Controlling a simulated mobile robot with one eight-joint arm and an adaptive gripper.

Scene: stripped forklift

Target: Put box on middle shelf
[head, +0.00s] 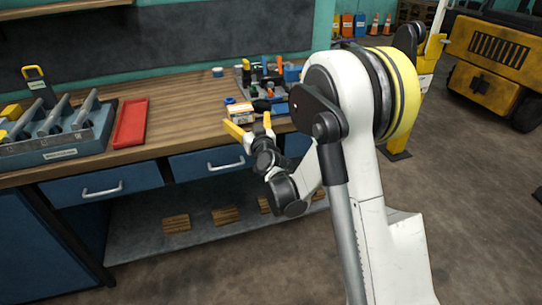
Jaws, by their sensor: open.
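A small orange-and-white box (240,111) sits on the wooden workbench top, near its front edge. My gripper (250,125) is at the bench's front edge, with its two yellow fingertips spread apart, just in front of the box. Nothing shows between the fingertips; I cannot tell whether they touch the box. A grey shelf (150,247) runs under the bench drawers, with several small wooden blocks on it. At the top left, part of a wooden wall shelf (60,8) shows. I cannot tell which shelf is the middle one.
A grey organizer (243,79) with tools stands behind the box. A red tray (131,124) and a blue tool holder (60,150) lie to the left. Blue drawers with handles (225,167) line the bench front. A yellow forklift (495,55) stands far right; floor between is open.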

